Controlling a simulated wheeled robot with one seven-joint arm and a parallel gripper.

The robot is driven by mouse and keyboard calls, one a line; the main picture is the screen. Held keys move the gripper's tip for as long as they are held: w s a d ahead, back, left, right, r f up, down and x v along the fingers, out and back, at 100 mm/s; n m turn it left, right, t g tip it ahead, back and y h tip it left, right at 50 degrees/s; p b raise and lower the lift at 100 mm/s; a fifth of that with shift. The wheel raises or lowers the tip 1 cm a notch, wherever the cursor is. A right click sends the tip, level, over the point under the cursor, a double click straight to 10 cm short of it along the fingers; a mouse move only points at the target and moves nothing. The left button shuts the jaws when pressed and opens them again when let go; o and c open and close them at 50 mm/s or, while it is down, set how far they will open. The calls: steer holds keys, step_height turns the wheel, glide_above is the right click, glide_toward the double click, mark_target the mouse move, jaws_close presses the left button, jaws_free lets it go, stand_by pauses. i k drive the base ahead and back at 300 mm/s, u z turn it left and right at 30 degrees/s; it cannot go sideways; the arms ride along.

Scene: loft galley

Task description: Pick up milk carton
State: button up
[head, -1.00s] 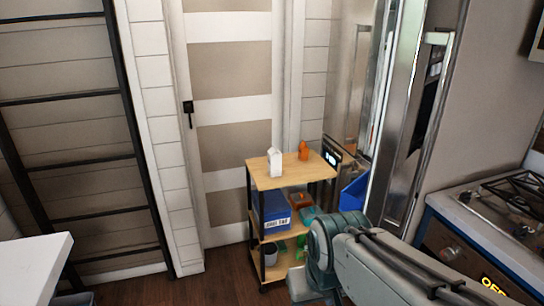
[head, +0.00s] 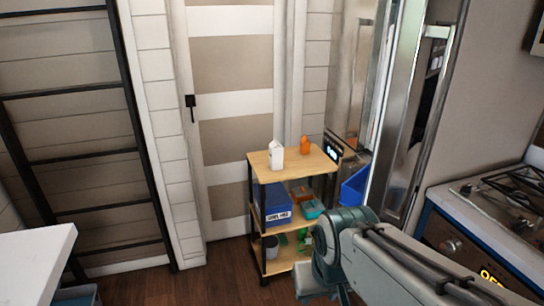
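A white milk carton (head: 276,156) stands upright on the wooden top shelf of a small black-framed cart (head: 262,172). An orange bottle (head: 305,146) stands to its right on the same shelf. My arm reaches in from the lower right. Its end is low in the picture, in front of and to the right of the cart, apart from the carton. My gripper's fingers cannot be made out, so whether it is open or shut does not show.
The cart's lower shelves hold a blue box (head: 275,204), a teal item (head: 313,209) and other small things. A blue bin (head: 355,186) is right of the cart. A stove counter (head: 470,235) is at right, a white table (head: 35,250) at left. Wooden floor (head: 220,275) lies open between.

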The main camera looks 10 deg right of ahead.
mark_target(277, 151)
steer(key=z, duration=0.55)
steer(key=k, duration=0.6)
steer(key=u, duration=0.1)
steer(key=i, duration=0.6)
steer(key=u, duration=1.3)
steer(key=i, duration=1.1)
steer(key=z, duration=0.4)
steer(key=i, duration=1)
steer(key=z, duration=1.2)
steer(key=i, duration=0.25)
steer(key=z, duration=0.2)
